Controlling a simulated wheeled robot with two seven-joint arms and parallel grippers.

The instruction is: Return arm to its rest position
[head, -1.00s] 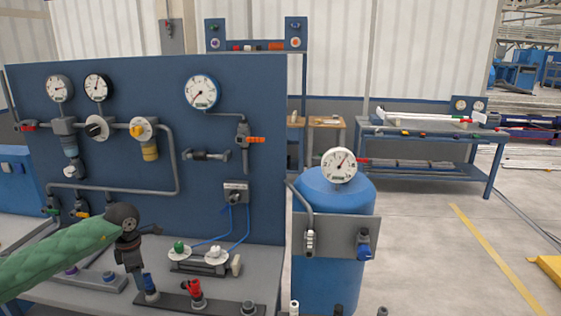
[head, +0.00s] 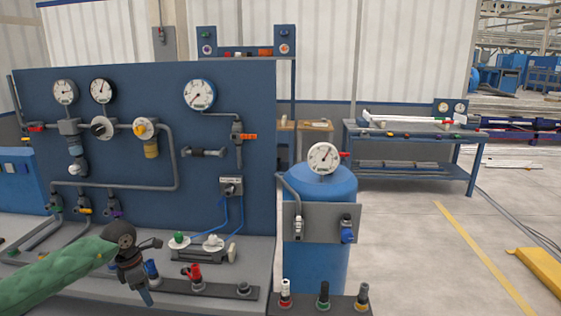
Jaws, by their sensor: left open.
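My left arm (head: 55,272) has a green padded sleeve and comes in from the lower left. My left gripper (head: 149,271) is dark grey and open, with its fingers spread. It appears in front of the grey bench (head: 60,290) below the blue gauge panel (head: 200,125). A blue fitting (head: 152,268) on the bench shows between the fingers in the picture; I cannot tell whether they touch. I see nothing held. My right gripper is not in view.
A red valve (head: 195,273) stands on a dark bar right of the gripper. A blue tank (head: 320,255) with a gauge stands further right. Several capped fittings (head: 323,295) stand in front of it. Open floor (head: 420,260) lies right, before a blue workbench (head: 410,150).

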